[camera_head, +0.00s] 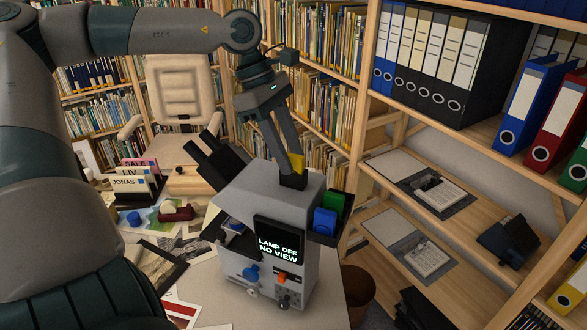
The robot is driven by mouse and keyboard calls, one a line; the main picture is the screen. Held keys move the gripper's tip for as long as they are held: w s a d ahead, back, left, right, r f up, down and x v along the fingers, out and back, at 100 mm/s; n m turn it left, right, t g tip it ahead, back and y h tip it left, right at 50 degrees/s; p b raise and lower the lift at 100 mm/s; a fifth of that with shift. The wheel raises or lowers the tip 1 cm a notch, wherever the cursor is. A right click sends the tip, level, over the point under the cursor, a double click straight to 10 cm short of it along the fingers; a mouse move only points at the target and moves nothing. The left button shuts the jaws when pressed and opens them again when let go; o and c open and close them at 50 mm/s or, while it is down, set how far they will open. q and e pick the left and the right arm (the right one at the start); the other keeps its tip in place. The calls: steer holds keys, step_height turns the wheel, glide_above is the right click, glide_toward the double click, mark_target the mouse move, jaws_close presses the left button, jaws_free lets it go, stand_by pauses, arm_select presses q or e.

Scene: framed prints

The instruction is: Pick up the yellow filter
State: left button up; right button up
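The yellow filter (298,161) shows as a small yellow patch at the top of the grey microscope-like device (240,188), just above a black part (293,181). Much of the filter is hidden by my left gripper (291,168). The gripper reaches down from above, and its fingertips are at the filter and converge there. I cannot tell whether they are pressed onto it or only around it. A green block (334,202) and a blue block (325,221) sit in a black holder on the device's right side. My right gripper is not in view.
The device's screen (279,243) reads "LAMP OFF NO VIEW". Black eyepieces (213,158) rise at its left. Prints and card dividers (135,183) cover the table's left. Shelves with binders (430,60) stand at the right. A bin (358,290) stands beside the table.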

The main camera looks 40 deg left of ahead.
mark_target(289, 154)
arm_select(q)
steer(key=shift+c, duration=0.6)
jaws_close()
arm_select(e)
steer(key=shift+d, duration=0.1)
